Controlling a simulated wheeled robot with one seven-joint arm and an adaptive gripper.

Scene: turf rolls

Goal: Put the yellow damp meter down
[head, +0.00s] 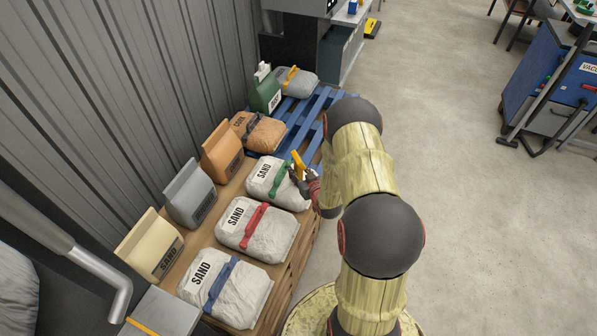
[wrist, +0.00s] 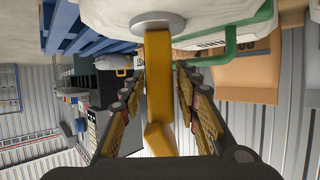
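The yellow damp meter (head: 299,163) is at the right edge of the white sand bag with the green handle (head: 262,178). In the wrist view the meter (wrist: 159,85) is a long yellow bar with a round grey disc (wrist: 158,23) at its far end, against or just in front of a white bag (wrist: 110,15). My gripper (head: 303,177) is around the meter, one finger on each side. In the wrist view my gripper (wrist: 160,85) shows a narrow gap between each finger and the meter, so it looks open. Whether the disc touches the bag is unclear.
White sand bags with red (head: 257,236) and blue (head: 228,289) handles lie in the same row. Upright bags, including a grey one (head: 190,194), stand along the corrugated wall. A blue pallet (head: 315,110) lies beyond.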

